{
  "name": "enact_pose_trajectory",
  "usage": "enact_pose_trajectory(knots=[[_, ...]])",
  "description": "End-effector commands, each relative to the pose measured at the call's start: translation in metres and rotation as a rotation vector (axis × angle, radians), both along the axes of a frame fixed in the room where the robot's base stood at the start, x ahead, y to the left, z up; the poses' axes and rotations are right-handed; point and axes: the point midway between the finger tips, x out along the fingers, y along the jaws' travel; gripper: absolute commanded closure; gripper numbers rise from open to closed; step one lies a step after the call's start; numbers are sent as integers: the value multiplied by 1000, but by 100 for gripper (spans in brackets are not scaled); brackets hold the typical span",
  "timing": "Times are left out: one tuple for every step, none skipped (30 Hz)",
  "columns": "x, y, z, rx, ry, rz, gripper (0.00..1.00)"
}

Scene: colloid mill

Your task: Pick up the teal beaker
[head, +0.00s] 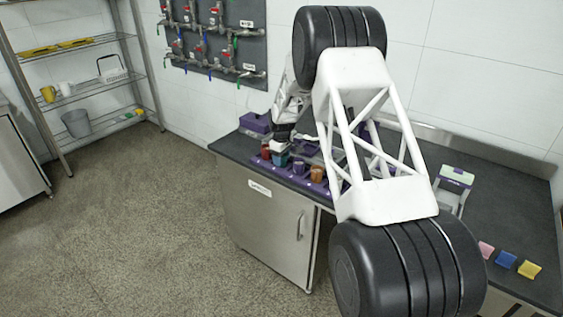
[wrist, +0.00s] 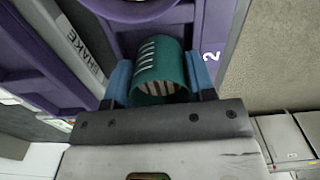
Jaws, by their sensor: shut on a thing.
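The teal beaker (wrist: 160,66) shows in the wrist view between the blue pads of my gripper (wrist: 160,82), one pad on each side of it. White marks run along its side. In the head view the teal beaker (head: 280,160) is at the purple rack on the bench, just below my gripper (head: 279,149). My gripper is shut on the beaker. I cannot tell whether the beaker still touches the rack.
The purple rack (head: 293,178) runs along the bench's front edge. A red beaker (head: 266,152) stands left of the teal one; a brown-orange one (head: 317,174) is to the right. Pink (head: 486,250), blue (head: 506,259) and yellow (head: 529,269) pieces lie at the right end.

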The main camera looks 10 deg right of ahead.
Motion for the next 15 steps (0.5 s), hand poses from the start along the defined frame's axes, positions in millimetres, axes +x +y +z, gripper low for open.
enact_pose_trajectory(knots=[[0,0,0,0,0,0,74],[0,0,0,0,0,0,74],[0,0,0,0,0,0,74],[0,0,0,0,0,0,74],[0,0,0,0,0,0,74],[0,0,0,0,0,0,74],[0,0,0,0,0,0,74],[0,0,1,0,0,0,74],[0,0,2,0,0,0,74],[0,0,3,0,0,0,74],[0,0,4,0,-1,0,74],[0,0,6,0,-1,0,74],[0,0,8,0,-1,0,74],[0,0,11,0,-1,0,74],[0,0,14,0,0,0,74]])
